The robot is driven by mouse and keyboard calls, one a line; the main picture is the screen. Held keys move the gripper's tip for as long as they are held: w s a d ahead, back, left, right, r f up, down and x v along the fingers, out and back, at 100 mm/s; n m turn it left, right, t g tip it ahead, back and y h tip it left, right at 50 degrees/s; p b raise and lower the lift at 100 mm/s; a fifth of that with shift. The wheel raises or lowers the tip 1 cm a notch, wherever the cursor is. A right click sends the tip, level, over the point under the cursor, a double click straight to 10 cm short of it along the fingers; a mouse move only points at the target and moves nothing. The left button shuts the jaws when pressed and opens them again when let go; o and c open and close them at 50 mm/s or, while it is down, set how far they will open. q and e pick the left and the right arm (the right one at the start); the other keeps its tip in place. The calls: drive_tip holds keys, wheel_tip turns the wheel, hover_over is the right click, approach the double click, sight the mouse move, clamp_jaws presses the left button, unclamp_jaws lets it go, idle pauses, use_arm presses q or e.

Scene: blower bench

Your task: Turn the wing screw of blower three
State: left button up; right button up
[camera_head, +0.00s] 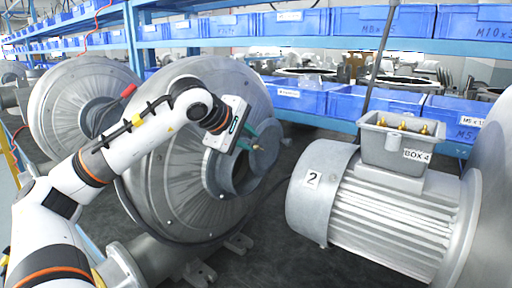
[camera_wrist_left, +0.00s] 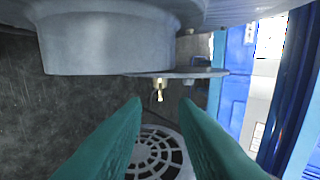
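A large grey blower (camera_head: 168,180) stands in the middle of the head view, with a round inlet collar (camera_head: 222,182) facing right. No number shows on it, so I cannot tell if it is blower three. A small brass wing screw (camera_wrist_left: 158,90) hangs below a thin grey plate (camera_wrist_left: 185,74) in the left wrist view. My left gripper (camera_head: 254,138) is at the inlet collar, its teal fingers (camera_wrist_left: 162,104) apart and empty. The screw appears beyond the fingertips, in line with the gap between them. My right gripper is not in view.
A motor labelled 2 (camera_head: 340,200) with a grey terminal box marked BOX 4 (camera_head: 400,150) stands at right. Another blower (camera_head: 75,105) stands at left. Blue bins (camera_head: 384,22) fill the shelf behind. Dark bench top (camera_head: 262,262) shows bare in front.

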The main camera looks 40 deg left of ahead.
use_arm(q)
drive_tip(key=v, duration=0.6)
drive_tip(key=shift+s+r, duration=0.25)
drive_tip(key=shift+s, duration=0.1)
drive_tip(key=shift+d+f, duration=0.1)
